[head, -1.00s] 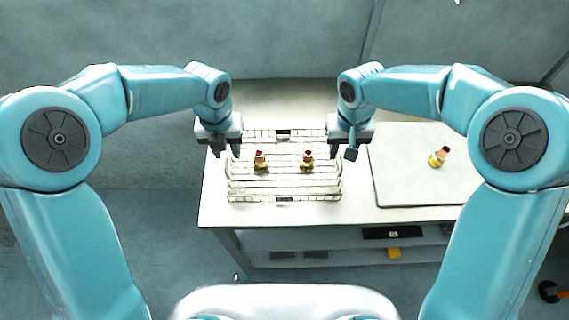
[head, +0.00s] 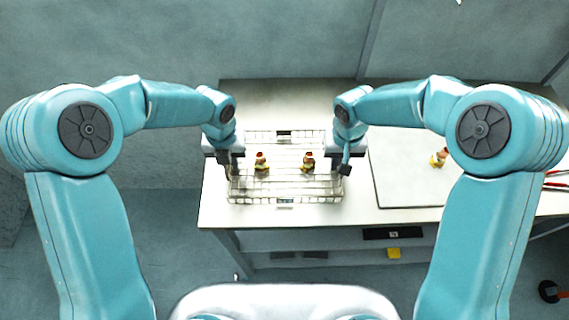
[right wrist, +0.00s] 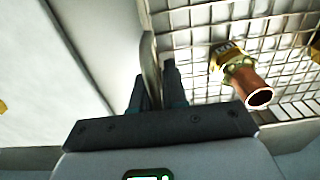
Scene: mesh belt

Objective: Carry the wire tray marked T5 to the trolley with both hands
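The wire tray (head: 285,198) is a pale mesh basket, level on the light worktop. Its front tag is too small to read. Two small brass-and-copper fittings with red tops, a left one (head: 261,163) and a right one (head: 308,162), stand inside. My left gripper (head: 224,172) is at the tray's left side, its fingers close together on that side. My right gripper (head: 344,168) is at the right side. In the right wrist view its fingers (right wrist: 155,92) close around a grey upright piece at the tray's edge, beside the mesh and a copper-ended fitting (right wrist: 243,80).
The worktop (head: 213,210) runs behind and right of the tray. A grey flat panel (head: 405,180) lies to the right with another fitting (head: 439,157) on it. Red-handled tools (head: 556,180) lie at the far right. A shelf with a yellow item (head: 393,253) is below.

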